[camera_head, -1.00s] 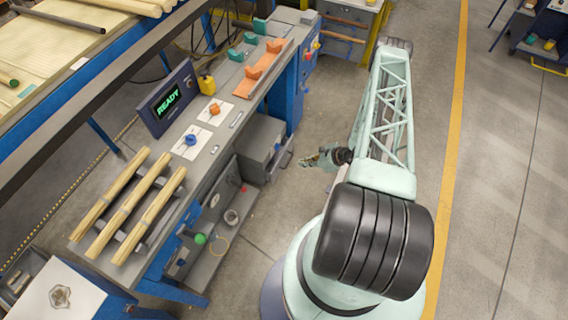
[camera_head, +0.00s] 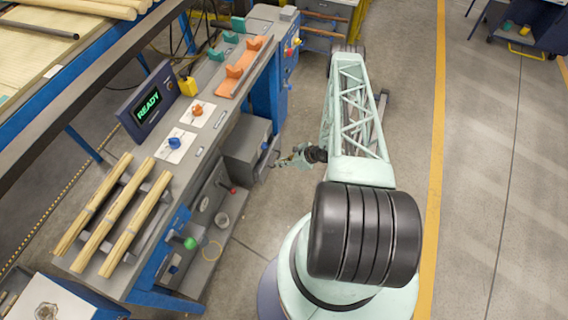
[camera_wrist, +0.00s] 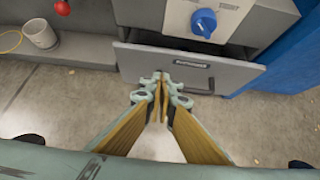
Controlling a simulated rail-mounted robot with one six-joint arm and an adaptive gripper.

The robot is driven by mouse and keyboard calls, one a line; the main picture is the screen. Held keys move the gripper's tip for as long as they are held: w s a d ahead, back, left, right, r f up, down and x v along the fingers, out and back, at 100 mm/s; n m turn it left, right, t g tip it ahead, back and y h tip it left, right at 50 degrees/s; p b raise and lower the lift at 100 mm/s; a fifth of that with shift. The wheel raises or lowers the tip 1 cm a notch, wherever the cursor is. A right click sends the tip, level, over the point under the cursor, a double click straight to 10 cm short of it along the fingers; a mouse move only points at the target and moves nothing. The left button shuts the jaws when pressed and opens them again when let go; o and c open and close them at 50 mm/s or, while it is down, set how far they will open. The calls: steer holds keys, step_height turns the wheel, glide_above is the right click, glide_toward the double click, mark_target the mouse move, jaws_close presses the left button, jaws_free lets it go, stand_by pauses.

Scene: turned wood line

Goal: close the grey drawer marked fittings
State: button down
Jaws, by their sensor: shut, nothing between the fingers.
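The grey drawer (camera_head: 264,158) stands out from the right side of the bench in the head view. In the wrist view its front (camera_wrist: 140,62) carries a dark label plate (camera_wrist: 190,63), too small to read surely, and a dark bar handle. A dark gap behind the front's top edge shows the drawer open. My gripper (camera_wrist: 163,76) is shut and empty, its tips in front of the drawer face, left of the label. In the head view my gripper (camera_head: 277,162) is just right of the drawer. I cannot tell whether the tips touch it.
The bench top bears a READY display (camera_head: 149,104), a blue knob (camera_head: 174,143) on a white card, and wooden rods (camera_head: 118,215). A lower shelf holds a grey cup (camera_wrist: 40,33) left of the drawer.

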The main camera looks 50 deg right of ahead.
mark_target(267, 162)
steer(key=shift+w+a+f+b, duration=0.1)
steer(key=shift+w+a, duration=0.2)
steer(key=shift+w, duration=0.4)
steer(key=shift+w+a+f+b, duration=0.15)
steer(key=shift+w+a, duration=0.15)
steer(key=shift+w, duration=0.35)
steer(key=shift+w+a+f+b, duration=0.1)
steer(key=shift+w+a, duration=0.2)
steer(key=shift+w, duration=0.4)
